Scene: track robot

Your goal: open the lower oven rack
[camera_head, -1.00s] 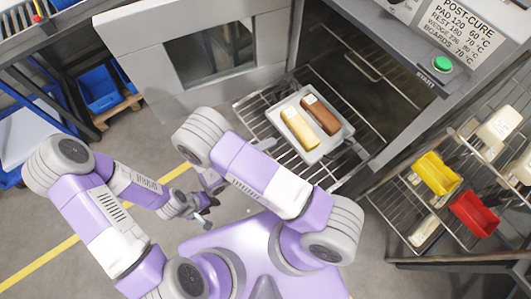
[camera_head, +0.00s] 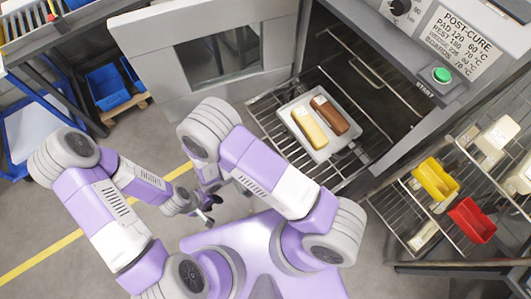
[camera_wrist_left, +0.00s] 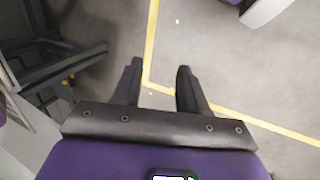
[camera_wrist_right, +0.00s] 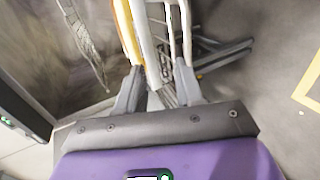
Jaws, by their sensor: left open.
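The oven (camera_head: 372,155) stands open. A wire rack (camera_head: 268,110) sticks out of its mouth, bearing a grey tray (camera_head: 318,153) with a yellow block (camera_head: 309,127) and a brown block (camera_head: 331,114). More bars show deeper inside; I cannot tell which level each rack is. My left gripper (camera_head: 208,214) is open and empty over the floor, left of the rack and apart from it; its fingers also show in the left wrist view (camera_wrist_left: 158,72). My right gripper (camera_wrist_right: 159,78) is open, with pale and yellowish bars beyond and between its fingers; contact is unclear. My arm mostly hides it in the head view.
The oven door (camera_head: 165,90) is swung open to the left. A green start button (camera_head: 441,75) sits on the oven's upper panel. At right, a wire shelf (camera_head: 400,215) carries yellow (camera_head: 435,178) and red bins (camera_head: 472,220). Blue bins (camera_head: 107,88) stand at left. Floor by the yellow line is clear.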

